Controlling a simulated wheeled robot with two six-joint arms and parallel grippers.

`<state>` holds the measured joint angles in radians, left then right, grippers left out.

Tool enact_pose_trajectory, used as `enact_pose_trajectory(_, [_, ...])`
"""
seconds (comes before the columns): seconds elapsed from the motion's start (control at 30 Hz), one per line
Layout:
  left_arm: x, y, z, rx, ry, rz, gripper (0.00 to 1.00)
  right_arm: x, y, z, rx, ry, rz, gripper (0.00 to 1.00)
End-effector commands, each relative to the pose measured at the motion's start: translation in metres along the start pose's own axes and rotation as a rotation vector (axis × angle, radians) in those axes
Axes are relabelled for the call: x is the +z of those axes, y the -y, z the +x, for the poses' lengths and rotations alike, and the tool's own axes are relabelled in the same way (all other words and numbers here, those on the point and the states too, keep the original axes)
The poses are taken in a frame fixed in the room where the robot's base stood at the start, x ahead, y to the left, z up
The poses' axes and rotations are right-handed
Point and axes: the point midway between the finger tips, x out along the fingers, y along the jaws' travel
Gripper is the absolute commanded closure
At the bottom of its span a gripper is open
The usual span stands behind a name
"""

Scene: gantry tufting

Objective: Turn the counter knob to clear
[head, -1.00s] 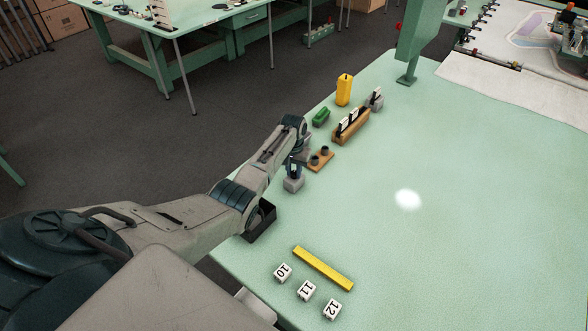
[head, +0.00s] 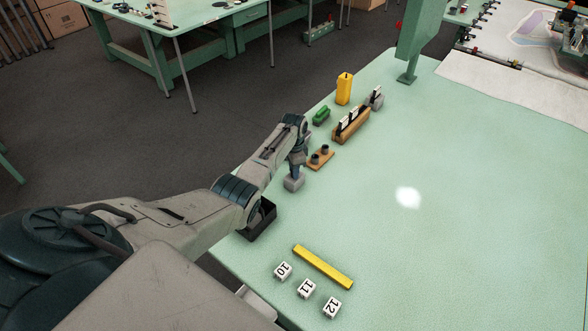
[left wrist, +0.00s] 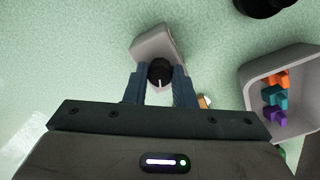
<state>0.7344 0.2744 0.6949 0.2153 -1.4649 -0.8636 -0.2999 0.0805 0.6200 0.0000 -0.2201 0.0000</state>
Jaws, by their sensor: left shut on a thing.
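The counter is a small grey block (head: 293,184) near the left edge of the green table. It also shows in the left wrist view (left wrist: 153,42). Its knob is black and round with a white pointer line (left wrist: 160,73). My left gripper (head: 295,172) is above the counter, pointing down. In the left wrist view its two dark fingers (left wrist: 160,80) are shut on the knob from both sides. The pointer line runs nearly straight up and down in that view. Any marks around the knob are hidden or too small to read. My right gripper is not in view.
A wooden block with two dark pegs (head: 320,158) is close beside the counter. A dark open tray (head: 262,221) is nearer me. A yellow bar (head: 323,267) and white number blocks (head: 306,290) lie in front. The table's middle and right are clear.

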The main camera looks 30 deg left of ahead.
Motion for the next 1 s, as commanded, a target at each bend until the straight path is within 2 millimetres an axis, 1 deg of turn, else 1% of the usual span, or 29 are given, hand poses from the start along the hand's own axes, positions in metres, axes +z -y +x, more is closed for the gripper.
enact_pose_trajectory(0.03, [-0.0021, 0.0022, -0.0037, -0.006, -0.006, 0.022, 1.0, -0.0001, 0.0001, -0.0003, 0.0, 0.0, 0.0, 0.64])
enact_pose_trajectory(0.3, [-0.0022, 0.0024, -0.0039, -0.007, -0.004, 0.106, 1.0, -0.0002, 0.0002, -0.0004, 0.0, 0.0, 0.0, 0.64])
enact_pose_trajectory(0.8, [-0.0022, 0.0026, -0.0042, -0.007, -0.004, 0.125, 1.0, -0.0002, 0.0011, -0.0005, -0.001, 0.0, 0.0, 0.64])
enact_pose_trajectory(0.83, [-0.0022, 0.0027, -0.0042, -0.007, -0.004, 0.125, 0.75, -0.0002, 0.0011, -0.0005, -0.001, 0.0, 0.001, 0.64])
enact_pose_trajectory(0.93, [-0.0017, 0.0023, -0.0035, -0.006, -0.002, 0.124, 0.55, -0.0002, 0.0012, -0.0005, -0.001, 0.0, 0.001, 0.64])
enact_pose_trajectory(1.0, [-0.0014, 0.0018, -0.0028, -0.005, -0.001, 0.124, 0.55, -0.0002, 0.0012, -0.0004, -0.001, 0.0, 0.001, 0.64])
